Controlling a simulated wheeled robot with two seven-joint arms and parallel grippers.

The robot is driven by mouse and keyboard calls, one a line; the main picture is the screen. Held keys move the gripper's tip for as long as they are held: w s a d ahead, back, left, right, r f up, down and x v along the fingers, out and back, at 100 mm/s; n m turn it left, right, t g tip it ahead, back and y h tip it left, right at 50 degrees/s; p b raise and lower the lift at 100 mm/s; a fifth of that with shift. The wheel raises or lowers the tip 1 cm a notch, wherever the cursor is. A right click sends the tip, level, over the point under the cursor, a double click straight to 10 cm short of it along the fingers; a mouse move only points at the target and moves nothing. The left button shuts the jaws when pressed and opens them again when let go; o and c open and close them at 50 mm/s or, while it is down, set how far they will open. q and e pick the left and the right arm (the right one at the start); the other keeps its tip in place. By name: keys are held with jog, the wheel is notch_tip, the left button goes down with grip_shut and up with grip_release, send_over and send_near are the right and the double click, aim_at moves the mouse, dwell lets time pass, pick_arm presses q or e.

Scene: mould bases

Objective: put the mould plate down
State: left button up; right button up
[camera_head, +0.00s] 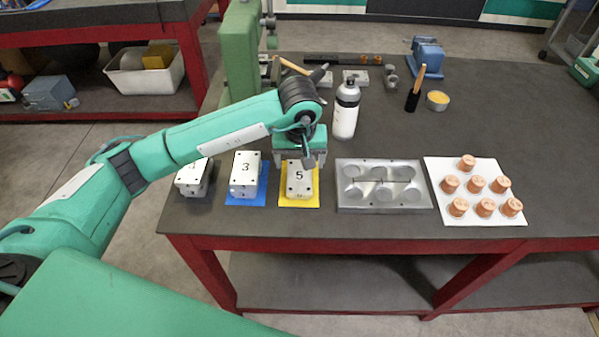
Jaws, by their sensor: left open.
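Three light-grey mould blocks stand in a row near the table's front edge. The block marked 5 (299,182) sits on a yellow mat (287,202). The block marked 3 (245,172) sits on a blue mat (234,201). The leftmost block (193,180) has its number partly hidden by my arm. My left gripper (301,162) is open, pointing down at the far end of the block marked 5. I cannot tell whether its fingers touch the block. A metal mould plate (383,208) with round cavities lies flat to the right of the yellow mat. My right gripper is out of view.
A white sheet (437,168) with several copper-coloured cylinders (474,184) lies to the right. A white bottle (345,108) stands behind the gripper. A brush (414,92), a small tin (437,100), a blue vise (428,58) and a green machine (241,50) stand farther back. The table's right side is clear.

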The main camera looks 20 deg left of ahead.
aim_at(299, 182)
pick_arm(q)
notch_tip(299, 182, up, 6)
jog(key=b, duration=0.1)
jog(key=shift+s, duration=0.45)
jog(key=shift+d, duration=0.1)
